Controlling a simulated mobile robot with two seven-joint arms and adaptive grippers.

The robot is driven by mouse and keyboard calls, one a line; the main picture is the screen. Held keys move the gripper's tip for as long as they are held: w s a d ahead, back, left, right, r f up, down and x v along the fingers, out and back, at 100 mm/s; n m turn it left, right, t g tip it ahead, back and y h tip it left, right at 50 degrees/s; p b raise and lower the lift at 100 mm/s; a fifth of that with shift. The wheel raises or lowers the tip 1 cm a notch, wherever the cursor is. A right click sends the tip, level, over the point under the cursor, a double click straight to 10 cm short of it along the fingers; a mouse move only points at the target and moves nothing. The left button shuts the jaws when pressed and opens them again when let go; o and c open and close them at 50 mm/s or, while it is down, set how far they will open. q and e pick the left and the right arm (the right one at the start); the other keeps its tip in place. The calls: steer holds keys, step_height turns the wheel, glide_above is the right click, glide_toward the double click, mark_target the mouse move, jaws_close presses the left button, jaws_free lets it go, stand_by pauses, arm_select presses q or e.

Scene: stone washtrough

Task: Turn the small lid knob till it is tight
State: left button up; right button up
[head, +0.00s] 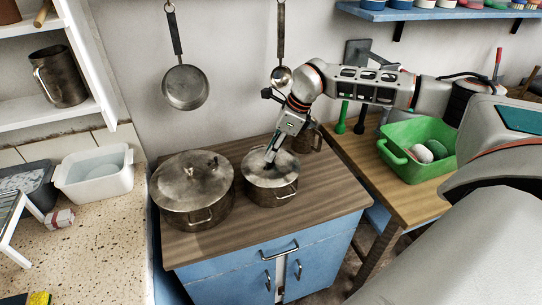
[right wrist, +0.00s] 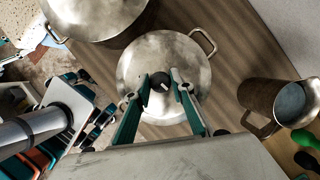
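The small metal pot (head: 283,189) stands on the wooden top of the blue cabinet, with its lid on. In the right wrist view its lid (right wrist: 140,60) is seen from above, with a small dark knob (right wrist: 160,81) bearing a pale mark at its centre. My right gripper (head: 270,158) points down at this lid; in the right wrist view its open fingers (right wrist: 160,80) are on either side of the knob, with gaps visible. The head view hides the knob behind the fingers. My left gripper is not in view.
A larger lidded pot (head: 192,198) stands close on the left. A metal jug (right wrist: 275,103) stands on the other side of the small pot. A pan (head: 185,88) and a ladle (head: 281,74) hang on the wall behind. A green bin (head: 420,145) is on the right-hand table.

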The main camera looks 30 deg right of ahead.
steer(key=m+t+h+b, duration=0.1)
steer(key=m+b, duration=0.1)
steer(key=m, duration=0.2)
steer(key=shift+f, duration=0.1)
steer(key=m+h+b, duration=0.1)
steer(key=m, duration=0.1)
steer(key=m+h+b, duration=0.1)
steer(key=m, duration=0.2)
steer(key=shift+t, duration=0.3)
steer(key=m+h, duration=0.1)
steer(key=m, duration=0.3)
steer(key=shift+a+h, duration=0.1)
steer(key=shift+h, duration=0.3)
steer(key=m+g, duration=0.1)
steer(key=m, duration=0.2)
steer(key=shift+h, duration=0.4)
steer(key=o, duration=0.9)
steer(key=shift+c, duration=0.2)
